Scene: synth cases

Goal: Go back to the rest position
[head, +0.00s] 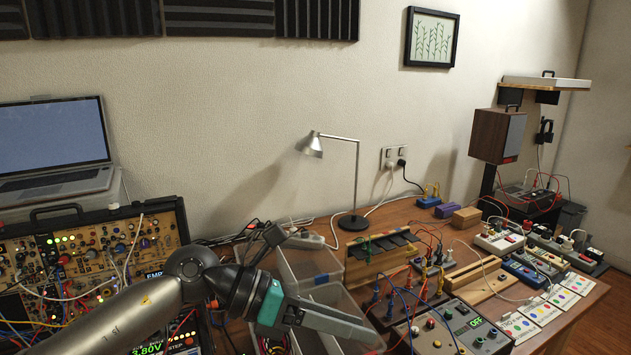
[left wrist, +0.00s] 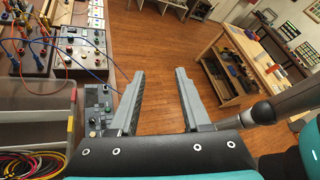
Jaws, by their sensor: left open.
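My left arm comes in from the lower left in the head view. Its left gripper (head: 370,334) has a teal body and grey fingers pointing right, over the front of the bench, in front of clear plastic bins. In the left wrist view the left gripper (left wrist: 159,78) has its two fingers wide apart. Nothing is between them, and the wooden floor shows through the gap. My right gripper does not show in either view.
A synth case (head: 108,250) with patch cables stands at the left below a laptop (head: 52,148). A desk lamp (head: 355,180), a wooden rack (head: 362,272) and several control boxes fill the bench. In the left wrist view, a wooden workbench (left wrist: 212,60) stands across open floor.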

